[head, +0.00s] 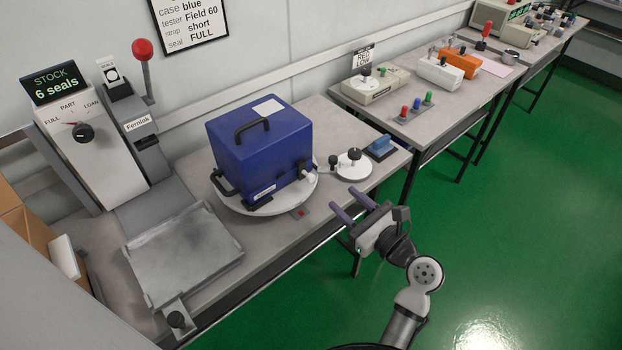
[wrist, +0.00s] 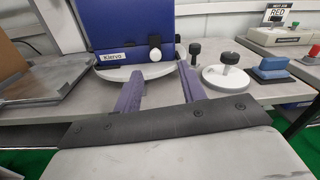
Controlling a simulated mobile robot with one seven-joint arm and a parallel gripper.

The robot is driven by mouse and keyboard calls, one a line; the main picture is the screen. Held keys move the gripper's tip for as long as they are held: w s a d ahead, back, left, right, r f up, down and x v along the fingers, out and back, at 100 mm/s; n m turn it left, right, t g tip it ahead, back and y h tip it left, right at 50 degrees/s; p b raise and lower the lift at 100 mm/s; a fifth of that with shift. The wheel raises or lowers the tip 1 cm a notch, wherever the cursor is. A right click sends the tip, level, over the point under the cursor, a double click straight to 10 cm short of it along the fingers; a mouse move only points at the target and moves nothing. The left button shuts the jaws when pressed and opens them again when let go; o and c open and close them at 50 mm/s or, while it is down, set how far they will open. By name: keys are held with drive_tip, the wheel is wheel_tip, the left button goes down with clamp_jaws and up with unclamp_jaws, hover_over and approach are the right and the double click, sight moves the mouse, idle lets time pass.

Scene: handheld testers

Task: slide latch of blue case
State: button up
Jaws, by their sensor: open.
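The blue case (head: 258,150) stands closed on a round white turntable (head: 240,206) on the near bench. It has black handles on its top and left side. A white and black knob-like fitting (head: 307,172), perhaps the latch, is at its lower right corner; similar knobs (wrist: 154,47) show on its front in the wrist view, right of a "Klervo" label. My gripper (head: 353,204) is open and empty, in front of the bench edge and right of the case. In the wrist view its two purple fingers (wrist: 160,88) point toward the case, apart from it.
A small white disc with black knobs (head: 354,165) and a blue-handled block (head: 381,147) lie right of the case. A grey tray (head: 184,254) and a red-knobbed lever press (head: 142,110) are at left. More benches with testers (head: 376,84) extend right.

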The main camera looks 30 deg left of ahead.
sight(313, 179)
drive_tip(key=shift+m+g, duration=0.3)
drive_tip(key=shift+m, duration=0.3)
drive_tip(key=x, duration=0.4)
drive_tip(key=p+x, duration=0.1)
drive_tip(key=x, duration=0.3)
drive_tip(key=f+p+x, duration=0.1)
drive_tip(key=x, duration=0.3)
drive_tip(key=shift+s+a, duration=0.1)
drive_tip(key=shift+s, duration=0.2)
clamp_jaws()
